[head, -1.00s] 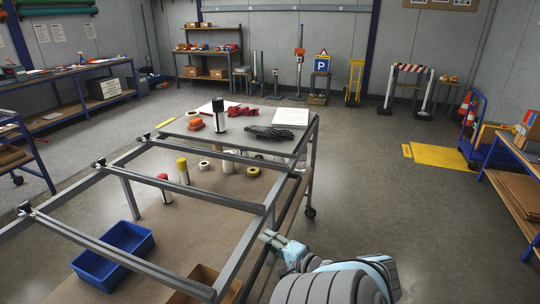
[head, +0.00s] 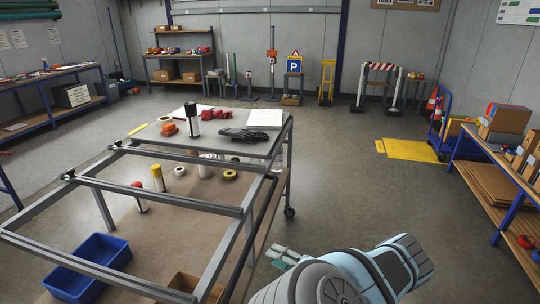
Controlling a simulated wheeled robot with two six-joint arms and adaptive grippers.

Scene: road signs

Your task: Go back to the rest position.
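My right gripper (head: 284,257) shows at the bottom of the head view, to the right of the wheeled cart's frame. Its pale teal fingers point left, towards the cart, and appear apart from it. They are small and partly hidden behind my arm, so their opening is unclear. I see nothing held in them. My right arm comes in from the bottom edge, bent at a dark grey and teal joint. My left gripper and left arm are not in view.
The cart (head: 172,154) has a metal rail frame. Spray cans, tape rolls, dark gloves (head: 244,135) and a blue bin (head: 92,268) are on it. A shelf table (head: 497,190) with boxes stands at the right. The floor (head: 375,200) between them is clear.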

